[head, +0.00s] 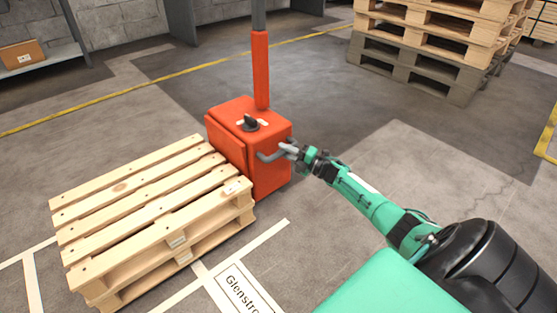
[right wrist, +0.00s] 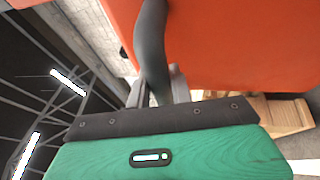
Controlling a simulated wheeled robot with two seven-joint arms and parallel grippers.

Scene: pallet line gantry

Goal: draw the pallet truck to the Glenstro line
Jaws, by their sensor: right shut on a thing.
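The orange pallet truck (head: 268,165) stands in the middle of the head view, with an upright orange post and a black knob on top. A wooden pallet (head: 150,215) sits at its left side. My right gripper (head: 287,150) is shut on the truck's grey handle (head: 268,156), on the side facing me. In the right wrist view the handle (right wrist: 152,45) runs between the fingers (right wrist: 158,90), with the orange body (right wrist: 235,45) behind it. The floor label reading "Glenstro" (head: 240,290) and its white lines lie in front of the pallet, partly cut off below. My left gripper is not in view.
Stacked pallets (head: 430,45) stand at the back right. A shelf (head: 45,62) with a cardboard box (head: 22,55) is at the back left. A yellow floor line (head: 170,77) crosses behind the truck. The floor right of the truck is clear beyond my arm.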

